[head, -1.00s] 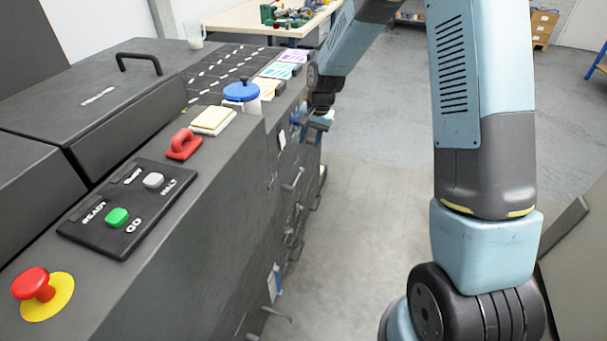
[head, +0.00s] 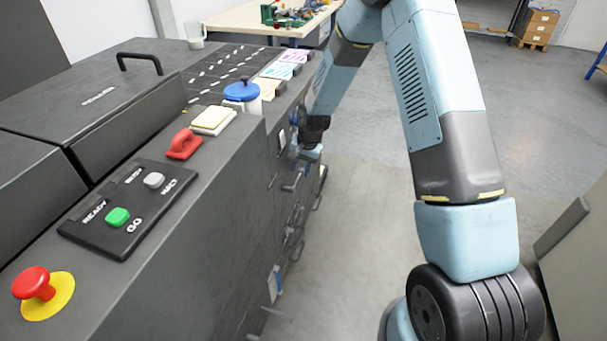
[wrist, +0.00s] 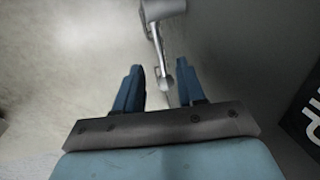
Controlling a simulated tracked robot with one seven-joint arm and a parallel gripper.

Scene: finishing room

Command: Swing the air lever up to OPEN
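A silver lever with a thick round hub (wrist: 163,9) shows at the top of the wrist view. Its arm runs down to a rounded end between the tips of my gripper (wrist: 158,85). The gripper's two blue fingers are apart, one on each side of the lever end. I cannot tell whether either finger touches it. In the head view my gripper (head: 305,152) is low beside the machine's right side face, partly hidden by my arm. I cannot make out which handle there is the air lever.
The dark machine (head: 215,210) fills the left, with several handles down its side. Its top carries a red emergency knob (head: 35,283), a button panel (head: 128,208), a red handle (head: 184,144) and a blue-lidded pot (head: 241,92). Open floor (head: 370,190) lies to the right.

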